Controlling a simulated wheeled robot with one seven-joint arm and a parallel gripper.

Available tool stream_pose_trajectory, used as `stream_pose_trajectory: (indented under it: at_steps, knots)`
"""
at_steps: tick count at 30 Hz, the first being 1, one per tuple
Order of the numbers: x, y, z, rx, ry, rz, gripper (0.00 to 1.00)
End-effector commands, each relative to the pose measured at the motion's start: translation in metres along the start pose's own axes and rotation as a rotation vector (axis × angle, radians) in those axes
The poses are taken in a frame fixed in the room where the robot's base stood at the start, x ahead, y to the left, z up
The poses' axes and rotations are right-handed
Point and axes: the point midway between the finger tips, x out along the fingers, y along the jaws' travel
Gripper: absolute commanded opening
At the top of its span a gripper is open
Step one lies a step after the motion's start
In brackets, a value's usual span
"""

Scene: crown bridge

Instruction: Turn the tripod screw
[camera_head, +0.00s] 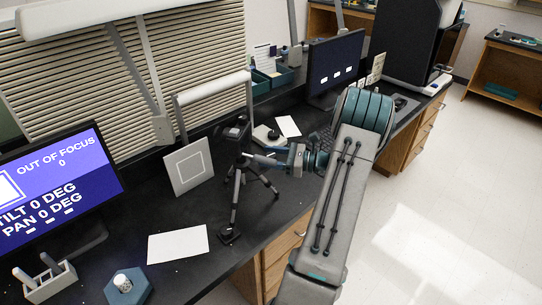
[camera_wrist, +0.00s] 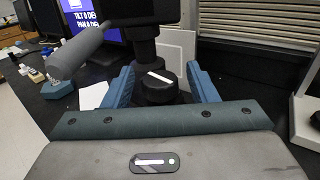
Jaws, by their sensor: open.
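The black tripod (camera_head: 237,190) stands on the dark bench with its legs spread and a camera (camera_head: 237,130) on top. In the wrist view a round black knob (camera_wrist: 158,92) with a white line across its face, seemingly the tripod screw, sits below the dark tripod column (camera_wrist: 146,48). My gripper (camera_wrist: 163,86) is open, with one blue finger on each side of the knob. Dark gaps show between the fingers and the knob. In the head view my gripper (camera_head: 266,160) reaches the tripod from the right; the knob is hard to make out there. A grey handle (camera_wrist: 80,50) sticks out at upper left.
A monitor (camera_head: 60,185) at left reads out of focus 0, tilt 0 deg, pan 0 deg. A white square panel (camera_head: 188,167) stands behind the tripod. White paper (camera_head: 178,245) and a blue hexagonal block (camera_head: 127,290) lie in front. A second monitor (camera_head: 334,65) stands behind my arm.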

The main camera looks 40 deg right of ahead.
Motion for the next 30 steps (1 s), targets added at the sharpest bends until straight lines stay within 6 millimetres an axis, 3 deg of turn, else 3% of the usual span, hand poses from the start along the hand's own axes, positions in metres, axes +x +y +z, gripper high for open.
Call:
stream_pose_trajectory:
  at_steps: [3,8,19,30]
  knots:
    - [0.0000,0.0000,-0.0001,0.000,0.000,0.000,0.53]
    - [-0.0001,0.0000,0.0000,0.000,0.000,0.000,0.09]
    - [-0.0005,0.0002,0.0004,-0.001,0.001,-0.049,0.09]
    - [-0.0005,0.0008,-0.0005,0.000,0.000,-0.288,0.09]
